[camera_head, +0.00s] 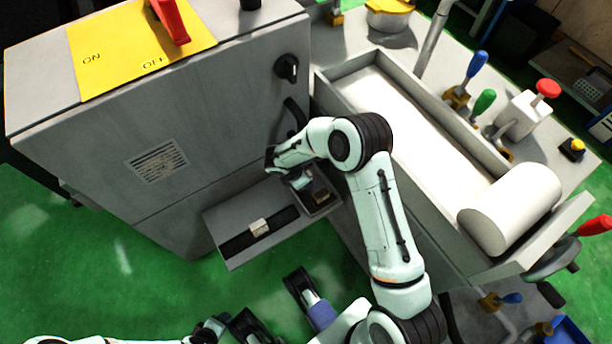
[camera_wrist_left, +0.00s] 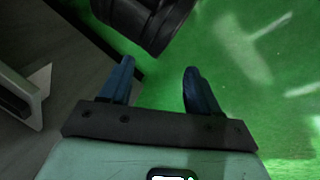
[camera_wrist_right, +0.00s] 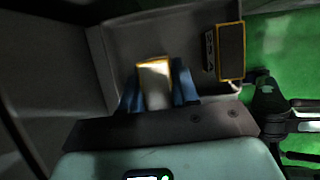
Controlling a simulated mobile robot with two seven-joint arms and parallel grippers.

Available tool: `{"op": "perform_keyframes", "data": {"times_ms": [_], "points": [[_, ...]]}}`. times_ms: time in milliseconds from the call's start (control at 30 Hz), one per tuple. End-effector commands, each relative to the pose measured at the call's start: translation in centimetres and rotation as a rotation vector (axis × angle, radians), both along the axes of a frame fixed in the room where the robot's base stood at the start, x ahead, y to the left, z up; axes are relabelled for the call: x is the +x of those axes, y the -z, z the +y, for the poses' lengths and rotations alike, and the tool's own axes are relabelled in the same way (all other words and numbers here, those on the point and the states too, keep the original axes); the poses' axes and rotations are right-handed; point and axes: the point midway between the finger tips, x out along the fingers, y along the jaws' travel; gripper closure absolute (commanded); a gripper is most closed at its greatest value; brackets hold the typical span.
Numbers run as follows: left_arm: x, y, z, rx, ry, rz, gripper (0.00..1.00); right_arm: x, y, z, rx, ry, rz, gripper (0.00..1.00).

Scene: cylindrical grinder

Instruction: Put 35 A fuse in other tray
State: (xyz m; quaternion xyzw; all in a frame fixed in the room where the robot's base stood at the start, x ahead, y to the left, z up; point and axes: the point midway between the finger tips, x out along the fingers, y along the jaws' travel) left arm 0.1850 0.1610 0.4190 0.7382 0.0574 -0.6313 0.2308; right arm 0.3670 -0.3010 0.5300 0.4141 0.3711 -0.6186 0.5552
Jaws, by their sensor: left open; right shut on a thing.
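My right gripper (camera_wrist_right: 158,98) is shut on a pale fuse (camera_wrist_right: 154,80) with a yellow-orange edge; its rating cannot be read. In the head view this gripper (camera_head: 296,181) is over the small grey tray (camera_head: 334,205) at the right end of the grey shelf. A second fuse (camera_wrist_right: 230,52), dark-faced with a yellow edge, sits apart to the right in the right wrist view; it also shows in the head view (camera_head: 320,196). A pale fuse (camera_head: 258,227) sits on the shelf's black strip. My left gripper (camera_wrist_left: 158,88) is open and empty, away from the shelf.
The grey cabinet (camera_head: 165,120) with a yellow ON/OFF plate (camera_head: 140,44) rises behind the shelf (camera_head: 228,215). To the right is the grinder bed (camera_head: 420,130) with a white cylinder (camera_head: 510,208) and several levers. Green floor (camera_head: 130,270) is open at the front left.

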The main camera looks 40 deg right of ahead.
Motion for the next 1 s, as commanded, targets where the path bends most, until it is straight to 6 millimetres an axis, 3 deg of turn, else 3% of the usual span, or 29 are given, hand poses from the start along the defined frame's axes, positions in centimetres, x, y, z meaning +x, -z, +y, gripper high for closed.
{"op": "perform_keyframes", "data": {"times_ms": [200,667,700,767,1000], "points": [[1.2,1.0,0.6,0.015,-0.013,-0.029,0.38,1.4,2.1,-1.9,0.0,0.004,0.001,1.0],[1.6,1.2,0.8,0.021,-0.017,-0.041,0.38,1.6,2.5,-2.1,-0.001,0.002,0.0,1.0],[1.7,1.2,0.9,0.022,-0.018,-0.044,0.38,1.6,2.5,-2.1,-0.001,0.003,0.001,0.67],[1.7,1.1,0.9,0.022,-0.018,-0.043,0.38,1.6,2.5,-2.1,0.0,0.003,0.001,0.48],[1.6,1.1,0.9,0.022,-0.018,-0.043,0.38,1.6,2.5,-2.1,0.0,0.003,0.001,0.45]]}}
